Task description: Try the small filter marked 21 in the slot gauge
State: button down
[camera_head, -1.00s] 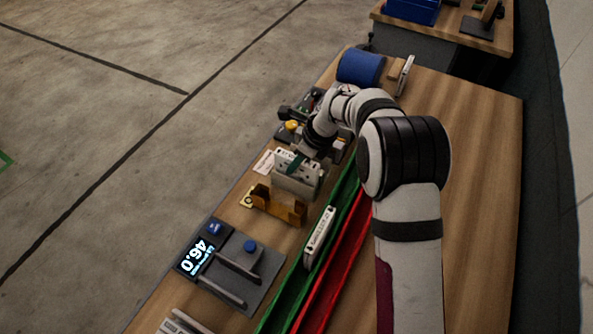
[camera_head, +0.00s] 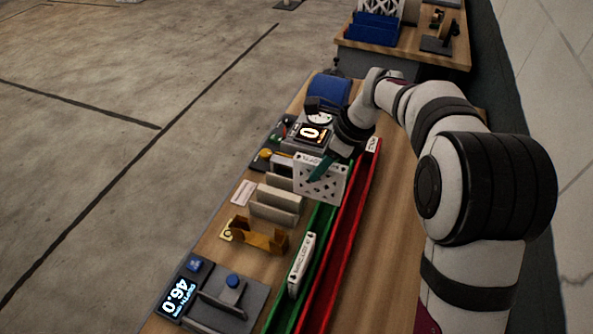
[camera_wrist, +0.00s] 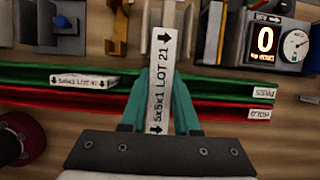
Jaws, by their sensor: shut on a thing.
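My gripper (camera_head: 322,168) has teal fingers shut on the small filter (camera_head: 326,184), a thin white panel with a lattice face. The wrist view shows the filter's edge (camera_wrist: 161,82), which reads "5x5x1 LOT 21", between the fingertips (camera_wrist: 158,100). The filter is held upright above the green and red channels. The slot gauge, I take it, is the beige pair of upright plates (camera_head: 277,207); its slot is empty and lies left of and nearer than the filter. The gauge also shows in the wrist view (camera_wrist: 212,35).
Another white filter (camera_head: 301,262) stands in the green channel (camera_head: 272,323), labelled PASS in the wrist view. The red channel (camera_head: 335,245), labelled HOLD, runs beside it.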

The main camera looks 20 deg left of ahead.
jog(key=s+a+r, duration=0.2)
jog(key=s+a, duration=0.8)
jog(key=shift+s+a+r, duration=0.15)
jog(key=shift+s+a, duration=0.2)
jog(key=shift+a, duration=0.05)
jog(key=shift+f, duration=2.4)
jog(key=shift+f, duration=1.85)
jog(key=shift+r, duration=0.1)
notch_tip(320, 180, up, 8)
dwell(1.0)
